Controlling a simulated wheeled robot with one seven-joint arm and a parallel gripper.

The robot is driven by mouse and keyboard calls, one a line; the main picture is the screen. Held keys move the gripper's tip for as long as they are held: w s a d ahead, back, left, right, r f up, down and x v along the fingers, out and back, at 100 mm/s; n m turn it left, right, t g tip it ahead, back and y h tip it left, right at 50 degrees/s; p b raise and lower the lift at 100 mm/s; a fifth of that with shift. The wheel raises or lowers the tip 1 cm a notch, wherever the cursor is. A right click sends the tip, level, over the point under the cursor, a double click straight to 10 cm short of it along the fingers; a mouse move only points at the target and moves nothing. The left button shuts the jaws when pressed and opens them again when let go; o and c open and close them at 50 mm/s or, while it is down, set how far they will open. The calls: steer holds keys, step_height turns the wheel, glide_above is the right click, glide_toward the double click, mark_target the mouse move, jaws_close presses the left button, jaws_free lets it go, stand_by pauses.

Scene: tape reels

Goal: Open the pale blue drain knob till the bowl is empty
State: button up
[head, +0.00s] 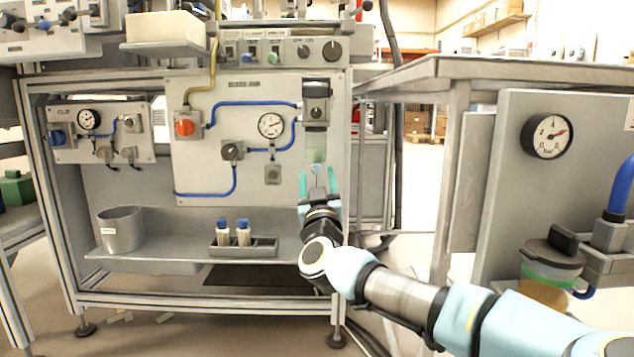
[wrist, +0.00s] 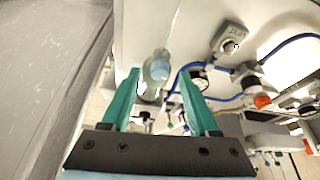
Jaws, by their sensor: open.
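The pale blue drain knob (head: 316,168) hangs under a clear, greenish bowl (head: 316,147) on the filter unit (head: 316,103) at the panel's right side. How much liquid is in the bowl is too small to tell. My gripper (head: 318,174) is open just below the bowl, teal fingers pointing up, one on each side of the knob in the picture. In the wrist view the knob (wrist: 160,69) shows between the open fingertips (wrist: 158,75), in front of the bowl (wrist: 153,92). The fingers do not appear to touch it.
A red-orange knob (head: 184,127), a gauge (head: 270,125) and blue hoses are on the panel left of the bowl. A grey cup (head: 120,229) and a tray (head: 243,248) with blue-capped bottles stand on the shelf below. A grey post is close at left in the wrist view.

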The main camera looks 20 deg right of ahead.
steer(key=shift+w+d+r, duration=0.1)
steer(key=shift+w+r, duration=0.05)
steer(key=shift+w, duration=0.2)
steer(key=shift+c, duration=0.2)
jaws_close()
